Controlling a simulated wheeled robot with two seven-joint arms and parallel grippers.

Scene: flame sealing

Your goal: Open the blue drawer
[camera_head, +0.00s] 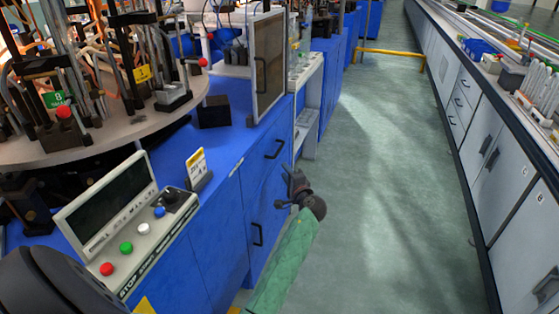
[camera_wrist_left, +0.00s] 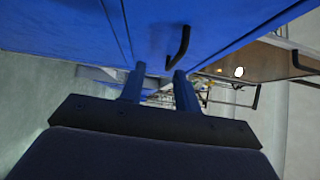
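The blue drawer (camera_head: 257,163) is the upper front of a blue cabinet, with a black bar handle (camera_head: 274,149). It looks shut. A separate blue front below and to the left has its own upright black handle (camera_head: 258,234). My left gripper (camera_head: 287,189), on a green-sleeved arm, is beside the cabinet front, below and right of the drawer handle. In the left wrist view its two fingers (camera_wrist_left: 158,78) are apart with nothing between them. A black handle (camera_wrist_left: 179,47) on a blue front shows just beyond the fingertips. My right gripper is not in view.
A control panel with coloured buttons (camera_head: 145,228) and a small yellow-white sign (camera_head: 197,168) stand on the blue bench. A framed panel door (camera_head: 267,66) rises behind the drawer. Grey cabinets (camera_head: 491,150) line the right; the green aisle floor (camera_head: 385,190) between is clear.

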